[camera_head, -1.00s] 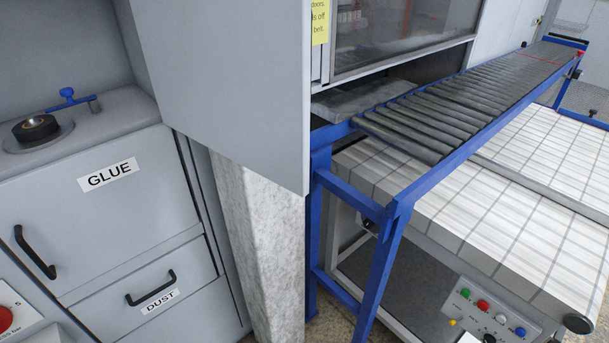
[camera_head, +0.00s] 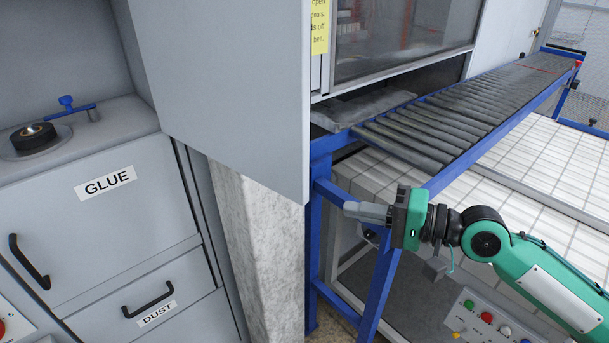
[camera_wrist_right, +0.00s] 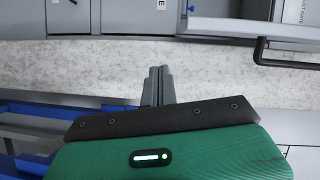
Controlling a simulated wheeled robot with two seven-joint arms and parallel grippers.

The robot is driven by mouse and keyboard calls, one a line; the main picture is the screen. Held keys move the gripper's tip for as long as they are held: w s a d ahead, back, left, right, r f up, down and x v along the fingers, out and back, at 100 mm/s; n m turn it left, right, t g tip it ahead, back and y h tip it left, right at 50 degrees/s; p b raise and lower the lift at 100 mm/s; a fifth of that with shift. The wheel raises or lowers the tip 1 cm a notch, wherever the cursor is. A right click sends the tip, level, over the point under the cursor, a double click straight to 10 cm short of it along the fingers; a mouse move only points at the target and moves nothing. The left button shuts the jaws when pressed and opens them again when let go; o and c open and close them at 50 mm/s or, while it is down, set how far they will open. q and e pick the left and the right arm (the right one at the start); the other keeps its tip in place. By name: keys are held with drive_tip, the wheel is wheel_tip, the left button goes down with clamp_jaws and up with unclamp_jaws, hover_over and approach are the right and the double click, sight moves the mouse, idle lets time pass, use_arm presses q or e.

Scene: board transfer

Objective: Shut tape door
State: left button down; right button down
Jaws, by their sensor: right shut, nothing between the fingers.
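A large plain grey door (camera_head: 225,90) stands swung open in the upper middle of the head view. No tape label is readable on it there. The wrist view shows what looks like this door edge-on, a grey panel (camera_wrist_right: 245,28) with a black bar handle (camera_wrist_right: 285,58). My right gripper (camera_head: 348,209) is in front of the blue conveyor frame, below and right of the door's lower corner and apart from it. Its fingers are together and empty, also in the wrist view (camera_wrist_right: 158,72). My left gripper is not in view.
The GLUE door (camera_head: 105,215) and DUST drawer (camera_head: 150,300) are closed on the left. A black round part (camera_head: 33,136) sits above in the open bay. A stone-like pillar (camera_head: 262,250), a roller conveyor (camera_head: 430,125) and its blue frame (camera_head: 376,290) lie near my right arm.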

sight(304, 177)
wheel_tip(304, 177, up, 5)
drive_tip(key=w+d+m+y, duration=0.1)
drive_tip(key=w+d+m, duration=0.1)
drive_tip(key=shift+t, duration=0.4)
drive_tip(key=a+p, duration=0.2)
drive_tip(key=a, duration=0.1)
drive_tip(key=w+a+p, duration=0.1)
drive_tip(key=a+p, duration=0.2)
drive_tip(key=a, duration=0.1)
drive_tip(key=w+a+p, duration=0.1)
drive_tip(key=a+p, duration=0.2)
drive_tip(key=shift+a+r, duration=0.35)
drive_tip(key=shift+s+a+f+p, duration=0.15)
drive_tip(key=shift+s+a+p, duration=0.2)
drive_tip(key=shift+s+p, duration=0.1)
drive_tip(key=shift+m, duration=0.3)
